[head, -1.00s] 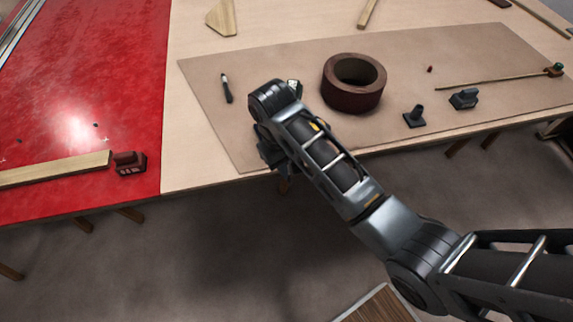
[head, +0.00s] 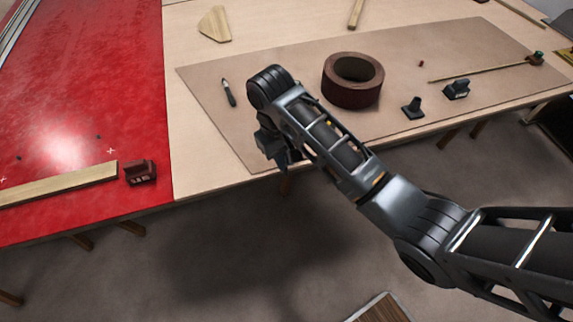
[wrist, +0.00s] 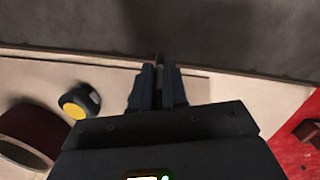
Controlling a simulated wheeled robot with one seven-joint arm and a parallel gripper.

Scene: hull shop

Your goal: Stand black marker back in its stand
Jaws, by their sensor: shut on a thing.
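My gripper (wrist: 159,88) is shut on a dark slender thing (wrist: 160,60), which I take for the black marker; only a short end shows between and beyond the fingertips. In the head view my wrist and arm hide the marker, and the gripper hangs at the front edge of the bench. A small black stand (head: 412,108) with a square base and a short upright socket is on the brown board, to the right of my gripper.
A slim dark pen-like tool (head: 228,92) lies left of my arm. A dark red ring (head: 345,94), a dark block (head: 457,90) and a thin rod (head: 480,72) are on the board (head: 300,55). A black round thing with a yellow face (wrist: 78,101) is near my fingers.

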